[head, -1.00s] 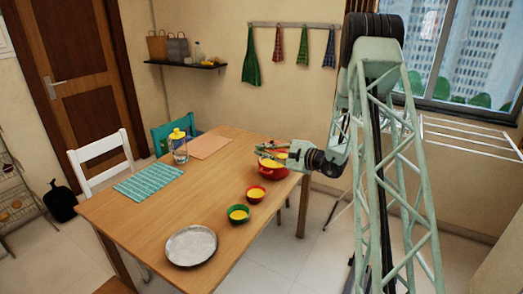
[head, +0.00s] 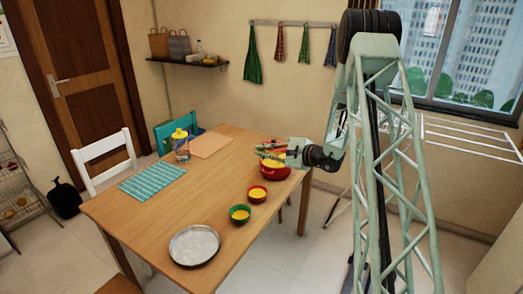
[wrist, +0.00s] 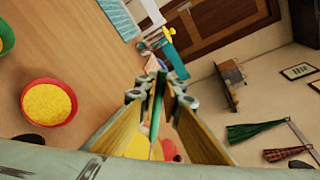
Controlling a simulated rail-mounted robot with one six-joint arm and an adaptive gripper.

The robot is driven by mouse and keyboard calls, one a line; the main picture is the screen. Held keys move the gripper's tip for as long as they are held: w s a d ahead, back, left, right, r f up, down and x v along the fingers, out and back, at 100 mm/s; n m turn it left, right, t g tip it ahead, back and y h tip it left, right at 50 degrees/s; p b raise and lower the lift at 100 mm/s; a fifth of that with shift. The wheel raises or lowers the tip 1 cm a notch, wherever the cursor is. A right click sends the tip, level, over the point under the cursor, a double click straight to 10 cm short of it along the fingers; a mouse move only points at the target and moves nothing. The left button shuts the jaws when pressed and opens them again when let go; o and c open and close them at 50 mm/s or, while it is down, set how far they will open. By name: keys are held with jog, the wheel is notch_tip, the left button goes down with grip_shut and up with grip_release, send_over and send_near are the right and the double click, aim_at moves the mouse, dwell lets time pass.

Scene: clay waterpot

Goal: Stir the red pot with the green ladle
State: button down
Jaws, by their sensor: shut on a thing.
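The red pot (head: 274,174) holds yellow contents and stands at the far right edge of the wooden table. In the wrist view its yellow contents (wrist: 136,146) show partly behind my fingers. My gripper (head: 267,152) is over the pot; in the wrist view its fingertips (wrist: 160,88) are shut on the thin green handle of the green ladle (wrist: 157,110). The ladle's lower end is hidden by the fingers and the pot, so I cannot tell how deep it sits.
A small red bowl (head: 257,195) and a green bowl (head: 239,214), both with yellow contents, stand near the pot. A silver plate (head: 194,245) lies at the front. A yellow-lidded jar (head: 181,148) stands at the back. The table's middle is clear.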

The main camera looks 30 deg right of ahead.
jog(key=shift+w+a+f+g+h+p, duration=0.2)
jog(key=shift+w+g+p, duration=0.3)
jog(key=shift+p, duration=1.2)
jog(key=shift+w+a+f+g+h+p, duration=0.1)
jog(key=shift+w+a+g+h+p, duration=0.25)
jog(key=shift+p, duration=1.3)
